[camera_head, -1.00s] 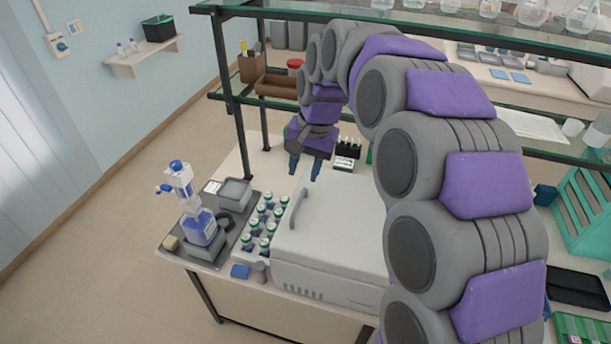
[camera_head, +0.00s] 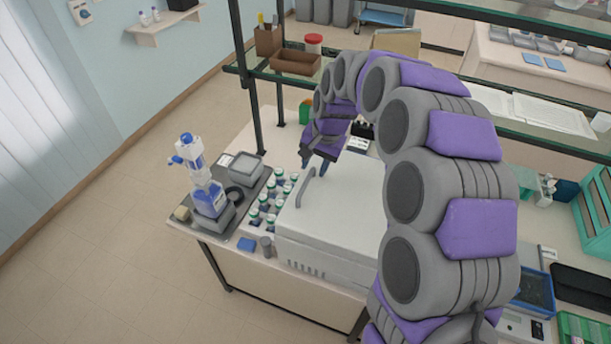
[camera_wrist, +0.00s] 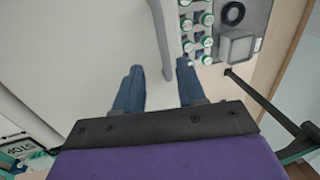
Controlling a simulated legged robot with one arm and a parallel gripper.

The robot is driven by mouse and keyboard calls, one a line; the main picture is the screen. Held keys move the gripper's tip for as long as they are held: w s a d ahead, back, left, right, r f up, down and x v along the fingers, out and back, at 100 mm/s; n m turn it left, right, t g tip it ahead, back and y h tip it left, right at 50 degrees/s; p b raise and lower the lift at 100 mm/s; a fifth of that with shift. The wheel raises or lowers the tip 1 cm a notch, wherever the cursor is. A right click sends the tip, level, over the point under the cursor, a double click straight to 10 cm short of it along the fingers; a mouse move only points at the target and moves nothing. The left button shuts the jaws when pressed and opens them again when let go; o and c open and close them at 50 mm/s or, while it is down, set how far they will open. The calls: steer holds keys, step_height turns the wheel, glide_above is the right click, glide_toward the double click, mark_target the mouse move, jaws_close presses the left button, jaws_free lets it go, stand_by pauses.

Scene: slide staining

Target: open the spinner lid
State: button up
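The spinner (camera_head: 330,235) is a pale grey box with its lid (camera_head: 345,195) lying shut on top. A grey curved handle (camera_head: 311,187) stands along the lid's left side; it also shows in the wrist view (camera_wrist: 165,40) at the top middle. My gripper (camera_head: 315,165) is over the far left part of the lid, near the handle's far end. In the wrist view my gripper (camera_wrist: 160,75) has its two blue fingers apart with nothing between their tips.
Several green-capped bottles (camera_head: 271,205) stand close left of the spinner. A tray with a blue-and-white dispenser (camera_head: 208,195) lies further left. A glass shelf (camera_head: 285,75) with dark posts is behind my arm. Floor at the left is clear.

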mark_target(307, 180)
steer(key=f, duration=0.4)
steer(key=shift+w+d, duration=0.2)
steer(key=shift+d, duration=0.1)
steer(key=a, duration=0.1)
steer(key=a+f, duration=0.1)
steer(key=a, duration=0.2)
steer(key=shift+a+f, duration=0.2)
steer(key=shift+f, duration=0.05)
steer(key=d, duration=0.2)
steer(key=shift+d+r, duration=0.1)
steer(key=shift+d, duration=0.25)
steer(key=shift+c, duration=1.1)
steer(key=shift+d, duration=0.3)
steer(key=shift+c, duration=0.7)
steer(key=shift+a, duration=0.4)
steer(key=c, duration=0.3)
steer(key=shift+a, duration=0.4)
jaws_close()
steer(key=shift+d, duration=0.2)
